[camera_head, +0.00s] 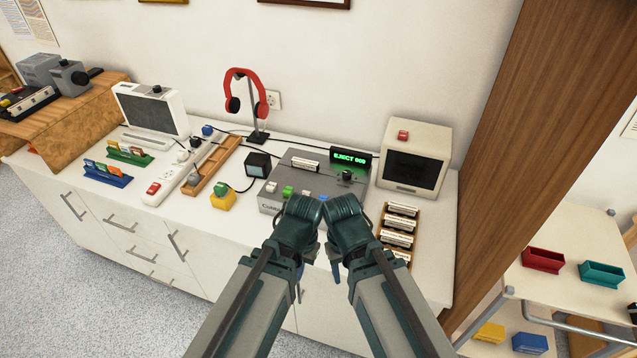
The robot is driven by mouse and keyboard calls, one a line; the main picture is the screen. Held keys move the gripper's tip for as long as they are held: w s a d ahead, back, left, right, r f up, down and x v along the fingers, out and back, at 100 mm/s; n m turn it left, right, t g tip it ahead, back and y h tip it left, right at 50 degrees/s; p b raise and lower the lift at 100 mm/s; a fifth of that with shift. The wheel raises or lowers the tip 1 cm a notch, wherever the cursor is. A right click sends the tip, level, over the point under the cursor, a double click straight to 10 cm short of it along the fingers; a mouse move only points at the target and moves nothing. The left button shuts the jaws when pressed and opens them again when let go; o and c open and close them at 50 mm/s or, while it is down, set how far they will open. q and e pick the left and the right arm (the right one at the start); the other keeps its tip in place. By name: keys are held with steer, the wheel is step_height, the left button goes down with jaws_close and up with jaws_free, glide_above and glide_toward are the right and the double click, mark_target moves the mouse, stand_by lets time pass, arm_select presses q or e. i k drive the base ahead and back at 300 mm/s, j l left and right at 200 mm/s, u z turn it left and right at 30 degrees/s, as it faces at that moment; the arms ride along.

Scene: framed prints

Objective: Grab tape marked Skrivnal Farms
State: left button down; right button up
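Several tapes with white labels (398,240) lie in a wooden rack (416,214) on the right part of the white counter. Their print is too small to read, so I cannot tell which is marked Skrivnal Farms. Another white-labelled piece (305,163) sits on top of a grey tape deck (318,182) whose green display (350,161) reads "EJECT" and a number. My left gripper (299,270) and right gripper (335,272) point down side by side at the counter's front edge, in front of the deck and left of the rack.
A small monitor (414,160) stands behind the rack. A yellow button box (222,198), power strip (166,182) and white screen (152,106) stand left. A wooden post (535,120) rises at the counter's right end.

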mark_target(301, 165)
steer(key=z, duration=0.85)
steer(key=j+z, duration=0.4)
steer(key=k+j+z, duration=0.1)
steer(key=j+z, duration=0.25)
steer(key=k+j+z, duration=0.1)
steer(key=z, duration=0.3)
steer(key=k+j+z, duration=0.2)
steer(key=j+z, duration=0.15)
steer(key=k+j+z, duration=0.35)
steer(key=k+j, duration=0.95)
steer(key=i, duration=0.5)
